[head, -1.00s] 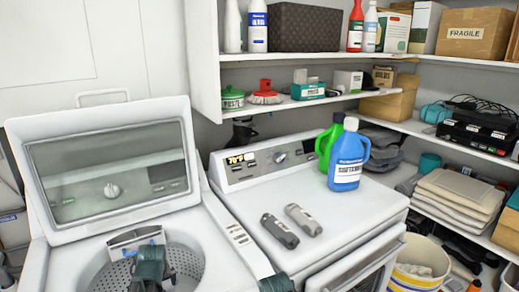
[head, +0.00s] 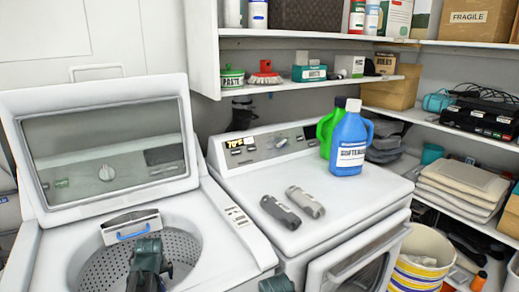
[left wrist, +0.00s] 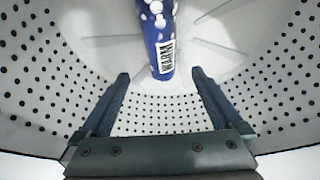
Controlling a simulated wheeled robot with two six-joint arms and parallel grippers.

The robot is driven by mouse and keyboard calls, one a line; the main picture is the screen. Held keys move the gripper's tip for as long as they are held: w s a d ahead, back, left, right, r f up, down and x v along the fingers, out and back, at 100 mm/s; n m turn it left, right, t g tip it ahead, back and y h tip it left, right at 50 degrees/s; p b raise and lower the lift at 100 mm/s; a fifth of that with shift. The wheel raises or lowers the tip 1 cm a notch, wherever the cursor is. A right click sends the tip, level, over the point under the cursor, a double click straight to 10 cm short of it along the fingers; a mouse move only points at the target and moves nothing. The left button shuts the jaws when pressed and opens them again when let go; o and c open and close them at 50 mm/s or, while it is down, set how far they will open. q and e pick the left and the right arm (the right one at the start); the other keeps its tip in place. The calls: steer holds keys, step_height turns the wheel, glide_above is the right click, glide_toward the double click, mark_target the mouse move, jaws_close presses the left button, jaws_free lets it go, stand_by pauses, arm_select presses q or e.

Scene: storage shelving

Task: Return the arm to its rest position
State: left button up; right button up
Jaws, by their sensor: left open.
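My left gripper (head: 150,284) is low in the head view, over the open drum of the top-loading washer (head: 252,243). In the left wrist view its two dark fingers (left wrist: 160,74) are spread apart with nothing between the tips. In the head view the arm's lower part is cut off by the frame edge. A dark green piece of my right arm (head: 277,284) shows at the bottom edge; its jaws are not visible.
The washer's raised lid (head: 28,165) stands behind the drum. A white dryer (head: 340,218) to the right holds a blue bottle (head: 351,142), a green bottle (head: 327,130) and two grey objects (head: 281,212). Loaded shelves line the back and right. A striped bucket (head: 418,258) stands at lower right.

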arm_select(q)
steer(key=shift+b+x, duration=0.75)
steer(key=shift+x, duration=0.45)
steer(key=shift+s+f+b, duration=0.1)
steer(key=shift+f+b, duration=0.3)
steer(key=shift+s+r+p, duration=0.1)
steer(key=shift+r+p, duration=0.45)
steer(key=shift+r, duration=0.1)
steer(key=shift+r+p, duration=0.3)
steer(key=shift+p, duration=0.15)
step_height(320, 180, up, 7)
steer(key=p, duration=0.7)
arm_select(e)
step_height(320, 180, up, 6)
arm_select(q)
steer(key=shift+r, duration=0.1)
